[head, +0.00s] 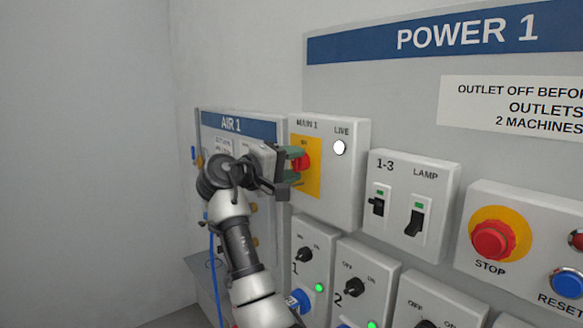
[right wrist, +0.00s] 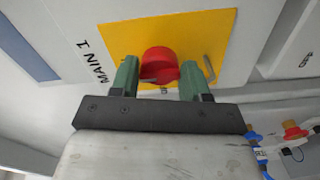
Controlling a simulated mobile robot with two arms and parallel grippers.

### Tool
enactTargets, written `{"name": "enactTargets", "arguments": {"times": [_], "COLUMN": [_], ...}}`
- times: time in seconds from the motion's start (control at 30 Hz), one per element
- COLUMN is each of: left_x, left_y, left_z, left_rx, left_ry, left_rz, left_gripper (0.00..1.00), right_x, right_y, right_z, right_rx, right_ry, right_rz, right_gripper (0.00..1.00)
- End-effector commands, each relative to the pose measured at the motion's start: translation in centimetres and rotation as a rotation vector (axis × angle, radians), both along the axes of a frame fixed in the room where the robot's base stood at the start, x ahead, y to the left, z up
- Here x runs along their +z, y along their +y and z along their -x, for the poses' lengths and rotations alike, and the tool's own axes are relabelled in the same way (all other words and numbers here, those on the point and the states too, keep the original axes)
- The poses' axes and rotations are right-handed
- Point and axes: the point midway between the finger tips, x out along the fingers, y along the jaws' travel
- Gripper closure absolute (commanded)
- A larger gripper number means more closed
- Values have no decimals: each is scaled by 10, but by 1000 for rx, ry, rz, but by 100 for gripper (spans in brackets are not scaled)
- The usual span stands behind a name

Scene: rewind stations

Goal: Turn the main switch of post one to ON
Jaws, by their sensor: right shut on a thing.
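The main switch is a red knob (head: 303,161) on a yellow plate (head: 313,181) on the box marked MAIN 1 (head: 343,190), at the left end of the POWER 1 panel. My right gripper (head: 296,163) reaches it from the left and is shut on the knob. In the right wrist view, the green fingers (right wrist: 160,75) stand on both sides of the red knob (right wrist: 159,62), over the yellow plate. The fingers partly hide the knob, and I cannot tell which position it points to. The round LIVE lamp (head: 339,148) looks white. My left gripper is not in view.
The AIR 1 panel (head: 240,124) is behind my right arm, with a blue hose (head: 213,265) below. Right of MAIN 1 are black breaker switches (head: 416,222) and a red STOP button (head: 492,240). Below are rotary switches (head: 304,254) with green lamps.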

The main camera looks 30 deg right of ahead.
Motion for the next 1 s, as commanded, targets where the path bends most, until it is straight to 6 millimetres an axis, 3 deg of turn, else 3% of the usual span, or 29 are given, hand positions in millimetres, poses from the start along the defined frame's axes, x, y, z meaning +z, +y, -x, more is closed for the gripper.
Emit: {"name": "enactTargets", "arguments": {"times": [0.5, 0.53, 0.67, 1.0], "left_x": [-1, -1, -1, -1], "left_y": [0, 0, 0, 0], "left_z": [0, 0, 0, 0], "left_rx": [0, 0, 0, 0], "left_ry": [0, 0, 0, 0], "left_rz": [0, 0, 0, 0], "left_gripper": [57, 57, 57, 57], "right_x": [-2, -2, -2, -5], "right_y": [0, 0, 0, 0], "right_z": [0, 0, 0, -1], "right_rx": [-2, -2, -1, -1], "right_ry": [-18, -17, -17, -10], "right_rz": [-6, -6, -6, -8], "right_gripper": [78, 51, 31, 31]}}
